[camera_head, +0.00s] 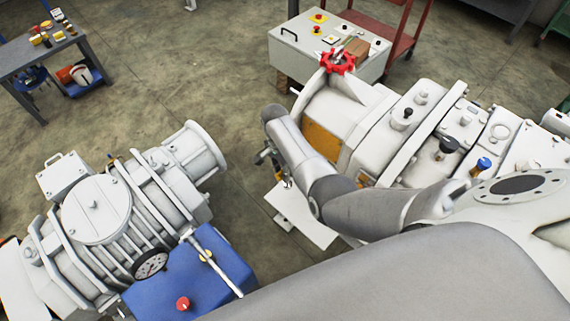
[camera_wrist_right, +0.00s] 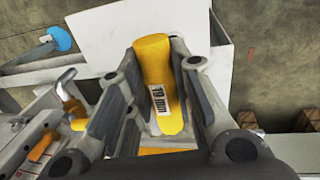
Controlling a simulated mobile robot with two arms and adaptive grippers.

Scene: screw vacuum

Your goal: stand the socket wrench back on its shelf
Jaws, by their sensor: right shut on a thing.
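The socket wrench (camera_wrist_right: 166,110) shows in the right wrist view as a yellow handle with a white label that seems to read 19 mm. My right gripper (camera_wrist_right: 158,62) is shut on it, one finger on each side. The wrench's far end is hidden. In the head view my right gripper (camera_head: 270,160) hangs at the end of my grey arm, above a white flat panel (camera_head: 300,218). I cannot tell if this panel is the shelf. A white surface also lies beyond the wrench in the wrist view (camera_wrist_right: 97,40). My left gripper is not in view.
A large white machine (camera_head: 325,108) with a red handwheel (camera_head: 338,62) stands right of the gripper. A white pump (camera_head: 95,210) with a blue box (camera_head: 215,258) stands at left. Other yellow-handled tools (camera_wrist_right: 72,105) show left in the wrist view. Floor between the machines is open.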

